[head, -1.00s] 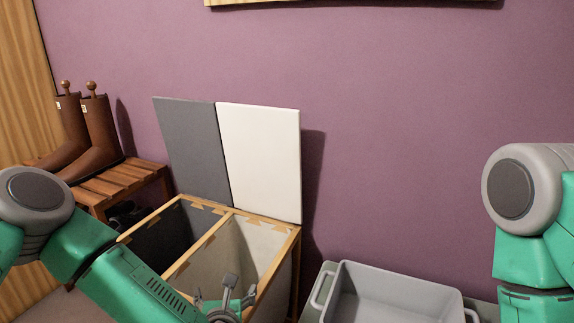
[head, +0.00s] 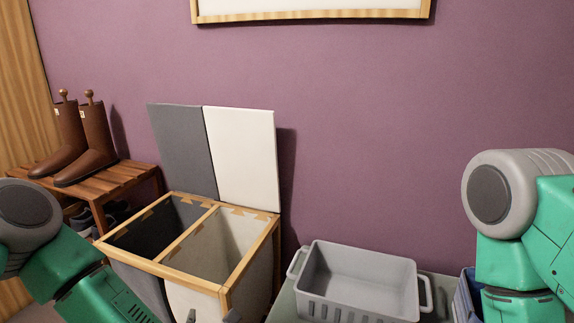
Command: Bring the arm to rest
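My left arm (head: 75,285), green with a grey joint, comes in from the lower left in the head view. Only the fingertips of my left gripper (head: 211,316) show at the bottom edge, in front of the hamper. They stand apart with nothing seen between them; the rest of the gripper is cut off. My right arm (head: 510,220) is at the right edge, and its gripper is out of view.
A two-compartment hamper (head: 190,237) stands open, its grey lid (head: 180,150) and white lid (head: 240,155) raised against the wall. A grey basket (head: 358,283) sits to its right. Brown boots (head: 95,150) stand on a wooden bench (head: 110,180) at left.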

